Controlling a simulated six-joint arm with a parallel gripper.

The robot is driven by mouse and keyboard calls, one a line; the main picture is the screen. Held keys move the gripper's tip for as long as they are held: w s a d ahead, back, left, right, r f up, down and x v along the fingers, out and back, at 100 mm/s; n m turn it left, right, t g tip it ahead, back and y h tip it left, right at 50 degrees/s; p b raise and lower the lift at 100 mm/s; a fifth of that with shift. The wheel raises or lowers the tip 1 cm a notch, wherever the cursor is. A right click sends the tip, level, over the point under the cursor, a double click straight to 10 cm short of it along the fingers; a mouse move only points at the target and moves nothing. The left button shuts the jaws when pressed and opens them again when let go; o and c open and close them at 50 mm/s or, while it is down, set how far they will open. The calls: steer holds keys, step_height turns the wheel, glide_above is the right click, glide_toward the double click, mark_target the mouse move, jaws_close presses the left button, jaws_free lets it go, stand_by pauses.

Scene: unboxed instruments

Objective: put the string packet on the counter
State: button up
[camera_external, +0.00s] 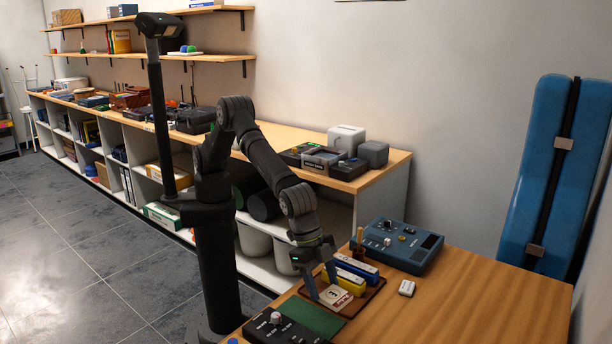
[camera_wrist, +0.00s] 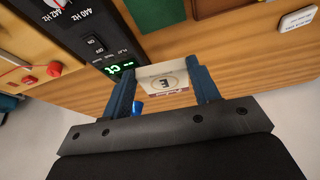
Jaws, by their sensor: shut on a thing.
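The string packet (camera_external: 335,297) is a small flat cream card with a dark red strip and a letter. In the wrist view the packet (camera_wrist: 166,82) shows a large "E" and sits between both blue fingers. My gripper (camera_external: 324,289) is shut on it, and the fingers also show in the wrist view (camera_wrist: 164,80). The wooden counter (camera_external: 470,305) is at the front right, and its bare wood (camera_wrist: 235,45) shows beyond the packet. The packet appears near the brown tray's front edge; I cannot tell whether it touches anything below.
A brown tray (camera_external: 369,298) holds yellow and blue cases. A green mat (camera_external: 312,316) and a black tuner box (camera_external: 277,329) lie in front. A blue device (camera_external: 402,245) stands behind, and a small white box (camera_external: 407,288) lies to the right. The counter's right side is clear.

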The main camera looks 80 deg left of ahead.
step_height(320, 180, up, 21)
steer(key=w+a+n+t+y, duration=0.15)
steer(key=w+a+n, duration=0.45)
steer(key=w+a, duration=2)
steer(key=w+a+n+y, duration=0.15)
steer(key=w+a, duration=0.25)
steer(key=a, duration=0.5)
steer(key=w+a+n, duration=0.3)
steer(key=w+a, duration=0.1)
steer(key=a, duration=0.6)
steer(key=w+a+n+y, duration=0.15)
steer(key=w+a, duration=0.25)
steer(key=a, duration=0.5)
steer(key=a+n, duration=0.3)
steer(key=a, duration=1.5)
steer(key=n+g+y, duration=0.3)
steer(key=n, duration=0.6)
glide_above(319, 143)
steer(key=d, duration=0.1)
step_height(319, 143, down, 18)
steer(key=shift+s+d+r, duration=0.15)
steer(key=shift+r, duration=0.1)
steer(key=shift+a+f+t, duration=0.1)
steer(key=shift+a+t, duration=0.15)
steer(key=shift+f, duration=2)
